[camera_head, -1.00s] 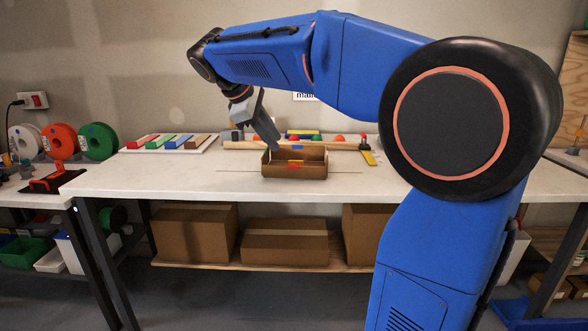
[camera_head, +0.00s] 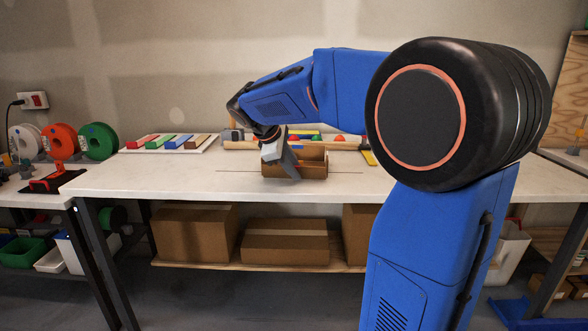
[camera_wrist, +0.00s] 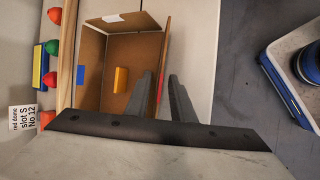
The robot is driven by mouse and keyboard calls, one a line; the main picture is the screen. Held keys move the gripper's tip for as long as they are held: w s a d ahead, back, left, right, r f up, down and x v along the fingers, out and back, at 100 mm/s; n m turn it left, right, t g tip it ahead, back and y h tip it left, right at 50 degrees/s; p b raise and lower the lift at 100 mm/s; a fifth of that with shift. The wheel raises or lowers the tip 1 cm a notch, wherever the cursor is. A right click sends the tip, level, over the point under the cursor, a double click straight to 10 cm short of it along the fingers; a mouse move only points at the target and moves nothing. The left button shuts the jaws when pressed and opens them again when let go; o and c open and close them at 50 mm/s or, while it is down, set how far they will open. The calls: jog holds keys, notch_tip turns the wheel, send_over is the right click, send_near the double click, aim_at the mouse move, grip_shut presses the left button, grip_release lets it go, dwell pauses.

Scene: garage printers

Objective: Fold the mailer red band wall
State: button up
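The mailer is an open brown cardboard box on the white bench; its back wall (camera_head: 312,152) stands up in the head view. In the wrist view its floor (camera_wrist: 135,55) holds a yellow block or patch (camera_wrist: 120,79). The red band (camera_wrist: 161,86) is on the wall nearest my gripper, seen almost edge-on and looking roughly upright. My gripper (camera_wrist: 163,85) is open, one finger on the box's inner side and the other outside, with the red band wall between them. Contact cannot be told.
A wooden rail (camera_wrist: 68,55) runs behind the box, with red and green domes (camera_wrist: 52,47) beyond it. A tray with coloured bars (camera_head: 170,142) lies at the left. The bench (camera_head: 130,180) is clear left of the box. Cardboard boxes (camera_head: 285,247) sit on the lower shelf.

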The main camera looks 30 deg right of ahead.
grip_shut()
jog(key=shift+s+a+f+t+h, duration=0.25)
jog(key=shift+s+t+h, duration=0.1)
jog(key=shift+t+h, duration=0.25)
jog(key=shift+s+a+f+m+t+h, duration=0.15)
jog(key=shift+f+m+t+h, duration=0.1)
jog(key=shift+t+h, duration=0.2)
jog(key=shift+s+a+f+m+t+h, duration=0.15)
jog(key=shift+f+m+t+h, duration=0.1)
jog(key=shift+t+h, duration=0.2)
grip_release()
